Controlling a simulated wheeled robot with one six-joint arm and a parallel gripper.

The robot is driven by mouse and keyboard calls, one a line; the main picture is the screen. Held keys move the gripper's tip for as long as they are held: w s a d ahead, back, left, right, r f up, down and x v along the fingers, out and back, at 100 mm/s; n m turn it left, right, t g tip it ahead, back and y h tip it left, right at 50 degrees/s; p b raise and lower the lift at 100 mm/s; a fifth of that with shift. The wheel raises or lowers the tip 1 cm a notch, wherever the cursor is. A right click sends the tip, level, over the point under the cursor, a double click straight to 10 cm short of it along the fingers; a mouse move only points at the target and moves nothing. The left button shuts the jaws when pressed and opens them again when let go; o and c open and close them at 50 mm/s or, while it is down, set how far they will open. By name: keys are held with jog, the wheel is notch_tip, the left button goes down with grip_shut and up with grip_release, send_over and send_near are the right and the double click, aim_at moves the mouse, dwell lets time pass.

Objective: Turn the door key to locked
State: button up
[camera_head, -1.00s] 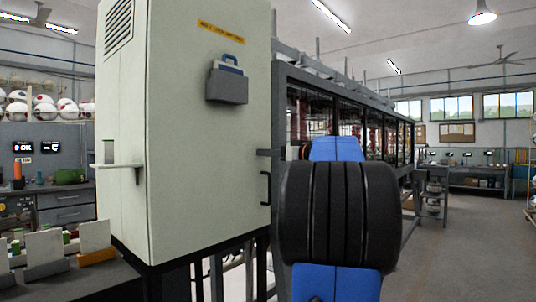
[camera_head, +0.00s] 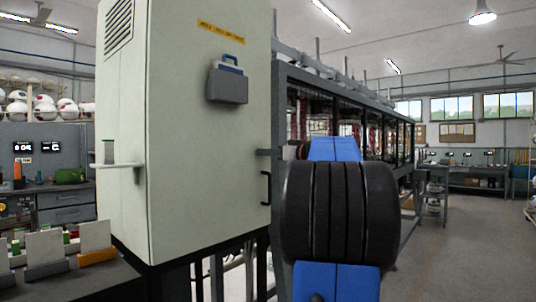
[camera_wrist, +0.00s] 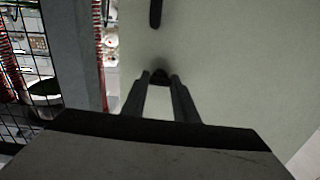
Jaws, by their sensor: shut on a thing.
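The cabinet door is a pale green panel (camera_wrist: 225,70) that fills the right of the wrist view. My gripper (camera_wrist: 160,77) has its two dark fingers pointing at this panel, with their tips close together on a small dark piece, the door key (camera_wrist: 159,71). The fingertips cover most of the key, and its turn angle cannot be told. A black door handle (camera_wrist: 155,13) is beyond the key at the top of the wrist view. In the head view the tall cabinet (camera_head: 190,130) shows the handle (camera_head: 265,188) at its right edge; the key and gripper cannot be seen there.
A grey document pocket (camera_head: 228,87) and a small shelf (camera_head: 117,165) are on the cabinet. A grey machine frame (camera_head: 345,85) with mesh and red parts stands directly right of it. A bench with boxes (camera_head: 70,265) is at the lower left. Open floor (camera_head: 465,240) lies at the right.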

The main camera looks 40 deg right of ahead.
jog(key=shift+m, duration=8.6)
jog(key=o, duration=1.1)
jog(key=shift+c, duration=0.2)
jog(key=s+d, duration=0.1)
jog(key=s, duration=1.6)
jog(key=shift+s+d, duration=0.2)
